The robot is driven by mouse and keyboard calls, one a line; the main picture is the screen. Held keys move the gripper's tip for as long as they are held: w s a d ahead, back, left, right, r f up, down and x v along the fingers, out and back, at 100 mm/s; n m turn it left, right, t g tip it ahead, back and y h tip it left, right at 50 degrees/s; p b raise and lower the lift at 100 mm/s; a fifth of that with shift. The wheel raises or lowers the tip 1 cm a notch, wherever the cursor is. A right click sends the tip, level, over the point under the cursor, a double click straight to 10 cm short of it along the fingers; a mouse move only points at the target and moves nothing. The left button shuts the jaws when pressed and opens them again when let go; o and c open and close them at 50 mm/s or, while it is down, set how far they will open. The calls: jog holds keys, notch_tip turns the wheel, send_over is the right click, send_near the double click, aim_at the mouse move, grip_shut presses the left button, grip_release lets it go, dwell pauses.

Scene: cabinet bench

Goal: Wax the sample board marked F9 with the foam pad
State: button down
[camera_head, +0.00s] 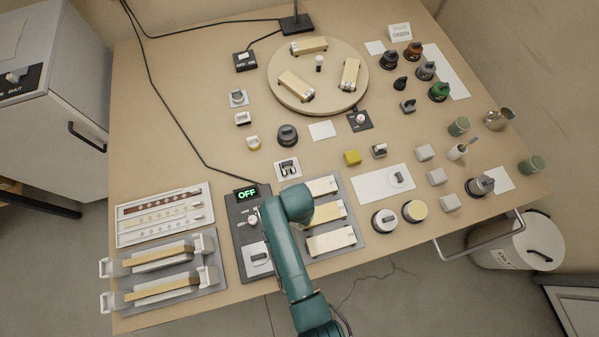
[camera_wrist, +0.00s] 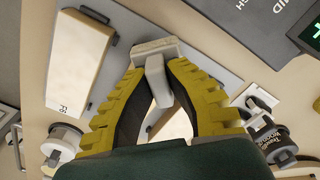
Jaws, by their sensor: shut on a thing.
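My gripper (camera_wrist: 155,78) has yellow toothed fingers and is shut on the grey handle of a pale pad (camera_wrist: 155,46). The pad lies past the fingertips, over the grey tray; I cannot tell whether it touches. Three pale boards lie on the tray: back (camera_head: 322,187), middle (camera_head: 327,213) and front (camera_head: 331,240). My arm partly hides the middle board and also hides the gripper and pad in the head view. The board at left in the wrist view (camera_wrist: 78,62) bears a small mark starting with F; its digit is unclear.
The tray (camera_head: 350,202) adjoins a dark device with a lit OFF display (camera_head: 246,193). Left are a paint-strip rack (camera_head: 164,214) and two handled holders (camera_head: 166,256). A round turntable (camera_head: 278,88) stands at the back.

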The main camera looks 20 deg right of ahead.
jog(key=shift+d+r+p, duration=0.25)
jog(key=shift+r+p, duration=0.1)
jog(key=shift+r, duration=0.55)
notch_tip(320, 180, up, 5)
jog(key=p, duration=0.5)
jog(key=shift+w, duration=0.1)
